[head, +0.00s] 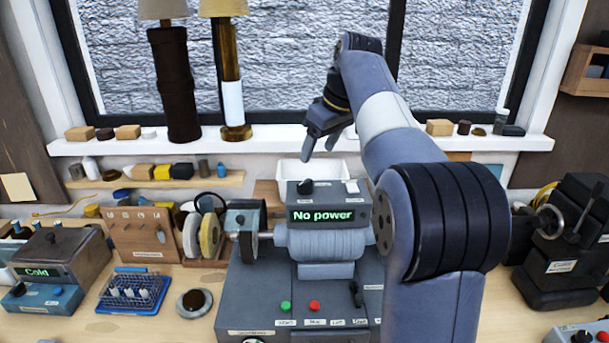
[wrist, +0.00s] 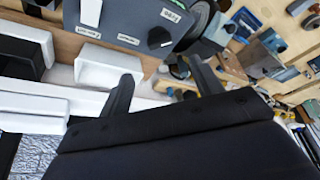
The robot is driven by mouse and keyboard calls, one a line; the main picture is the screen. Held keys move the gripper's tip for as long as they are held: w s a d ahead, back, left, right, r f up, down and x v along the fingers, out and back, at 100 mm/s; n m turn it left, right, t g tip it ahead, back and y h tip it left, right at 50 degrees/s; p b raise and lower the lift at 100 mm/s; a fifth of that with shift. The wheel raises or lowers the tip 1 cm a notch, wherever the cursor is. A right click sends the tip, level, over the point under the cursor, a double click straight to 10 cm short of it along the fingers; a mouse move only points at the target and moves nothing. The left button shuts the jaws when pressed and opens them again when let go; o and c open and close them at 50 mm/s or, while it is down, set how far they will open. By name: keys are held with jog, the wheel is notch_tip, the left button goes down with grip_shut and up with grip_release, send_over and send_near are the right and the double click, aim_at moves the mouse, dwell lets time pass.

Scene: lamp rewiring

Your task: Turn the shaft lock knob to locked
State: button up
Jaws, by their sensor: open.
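A grey machine (head: 290,262) stands on the bench with a "No power" display on its upper box. A black knob (head: 305,187) sits on top of that box; a black knob (wrist: 160,38) also shows on a grey box in the wrist view. A black lever-like control (head: 356,292) is on the machine's front right. The labels are too small to read, so I cannot tell which control is the shaft lock knob. My gripper (head: 321,152) is open and empty, above and behind the upper box, touching nothing.
A white tray (head: 318,169) lies behind the machine; it shows below the grey box in the wrist view (wrist: 110,68). Lamps (head: 174,85) stand on the windowsill above. A grinding wheel (head: 255,228) and upright discs (head: 208,235) crowd the left. My arm covers the machine's right side.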

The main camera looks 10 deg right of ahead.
aim_at(305, 181)
jog(key=p+x, duration=0.1)
jog(key=x, duration=0.9)
jog(key=shift+f, duration=0.1)
jog(key=shift+c, duration=0.3)
jog(key=c, duration=0.9)
